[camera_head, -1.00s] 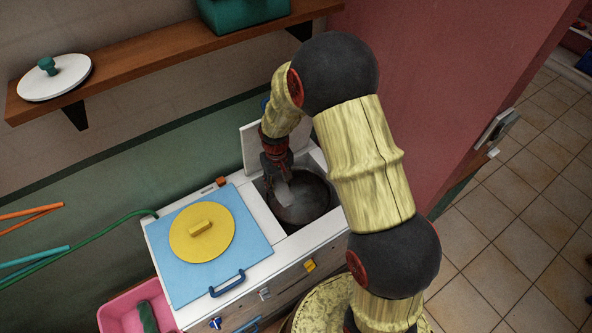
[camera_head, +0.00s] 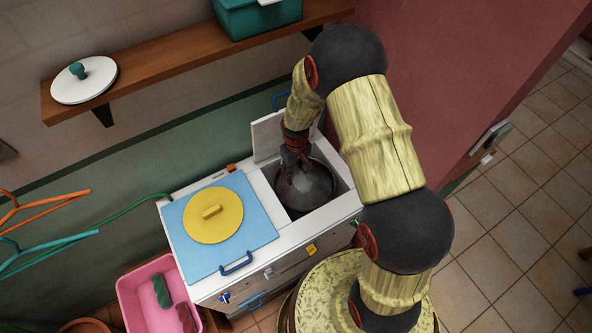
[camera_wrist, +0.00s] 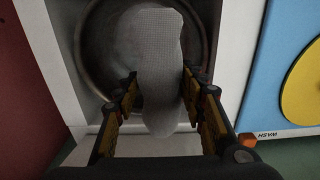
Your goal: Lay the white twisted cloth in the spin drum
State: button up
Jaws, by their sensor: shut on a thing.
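The white twisted cloth (camera_wrist: 152,38) looks grey and elongated in the wrist view. My gripper (camera_wrist: 160,82) is shut on it, one finger at each side. The spin drum (camera_wrist: 96,62) is dark and round, and its rim curves behind the cloth. In the head view, my gripper (camera_head: 292,166) points down at the open mouth of the spin drum (camera_head: 318,206), near its back left side. The cloth is hard to make out there. I cannot tell whether it touches the drum floor.
The raised white lid (camera_head: 268,136) stands behind the drum. Left of the drum is a blue panel (camera_head: 190,255) with a round yellow lid (camera_head: 213,214). A pink basin (camera_head: 130,300) holds dark items. A wooden shelf (camera_head: 180,75) runs above, and a red wall (camera_head: 430,90) is at right.

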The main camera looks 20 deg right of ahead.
notch_tip(320, 180, down, 26)
jog(key=b, duration=1.6)
jog(key=shift+f+b, duration=0.25)
jog(key=shift+b, duration=0.05)
jog(key=o, duration=1.4)
notch_tip(320, 180, up, 12)
